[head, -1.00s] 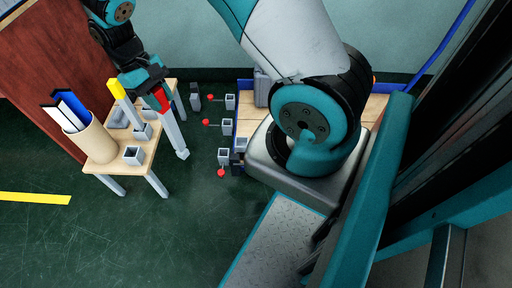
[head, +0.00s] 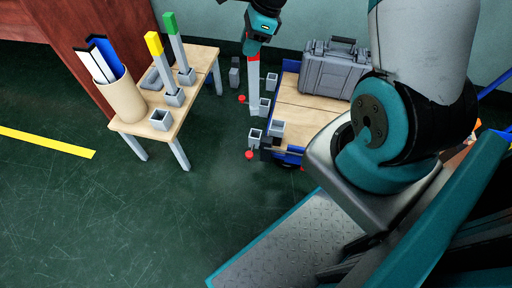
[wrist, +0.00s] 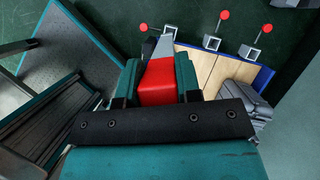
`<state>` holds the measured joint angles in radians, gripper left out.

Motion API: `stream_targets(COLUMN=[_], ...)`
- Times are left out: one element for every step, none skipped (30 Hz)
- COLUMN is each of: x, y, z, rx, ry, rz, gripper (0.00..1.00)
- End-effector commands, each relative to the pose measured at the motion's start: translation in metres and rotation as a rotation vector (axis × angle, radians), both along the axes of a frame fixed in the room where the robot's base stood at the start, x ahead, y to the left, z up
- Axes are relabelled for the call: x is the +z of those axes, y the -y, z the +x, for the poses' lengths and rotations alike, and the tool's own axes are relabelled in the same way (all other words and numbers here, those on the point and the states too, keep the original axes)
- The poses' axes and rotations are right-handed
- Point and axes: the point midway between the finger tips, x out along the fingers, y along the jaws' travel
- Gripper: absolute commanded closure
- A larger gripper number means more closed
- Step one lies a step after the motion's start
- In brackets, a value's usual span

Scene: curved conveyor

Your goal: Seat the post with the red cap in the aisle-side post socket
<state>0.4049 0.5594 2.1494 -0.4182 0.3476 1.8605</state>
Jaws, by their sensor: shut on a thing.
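The post with the red cap (head: 254,76) hangs nearly upright, cap up, below my gripper (head: 256,40) in the head view. My gripper is shut on its red cap (wrist: 157,83), which fills the space between the jaws in the wrist view. Several grey square sockets stand along the cart's left side: one at the back (head: 271,82), one in the middle (head: 265,106) and one at the front (head: 254,137). The post's lower end shows close to the back and middle sockets; I cannot tell its height or whether it touches anything. Which socket is the aisle-side one is unclear.
The cart (head: 312,108) carries a grey case (head: 333,68). Red knobs (head: 249,154) jut out beside sockets.

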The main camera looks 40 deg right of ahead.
Motion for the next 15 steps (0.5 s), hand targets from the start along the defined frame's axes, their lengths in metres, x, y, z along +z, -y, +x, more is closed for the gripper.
stream_targets(x=[-0.004,-0.004,-0.004,-0.004,-0.003,-0.003,-0.004,-0.006,-0.011,-0.016,-0.022,-0.032,-0.041,-0.05,-0.062], y=[0.003,0.005,0.007,0.008,0.009,0.01,0.011,0.011,0.011,0.011,0.011,0.011,0.011,0.011,0.011], z=[0.0,0.001,0.002,0.002,0.002,0.003,0.003,0.003,0.003,0.003,0.002,0.002,0.002,0.002,0.002], rx=[-0.096,-0.151,-0.215,-0.253,-0.287,-0.322,-0.341,-0.357,-0.369,-0.375,-0.378,-0.379,-0.378,-0.378,-0.378], ry=[0.004,0.003,0.002,0.002,0.002,0.001,-0.001,-0.002,-0.002,-0.004,-0.005,-0.007,-0.008,-0.008,-0.009], rz=[-0.001,-0.001,-0.001,0.0,0.0,-0.001,-0.001,0.0,0.001,0.001,0.001,0.001,0.002,0.002,0.001], gripper=[1.0,1.0,1.0,1.0,1.0,1.0,1.0,1.0,1.0,1.0,1.0,1.0,1.0,1.0,1.0])
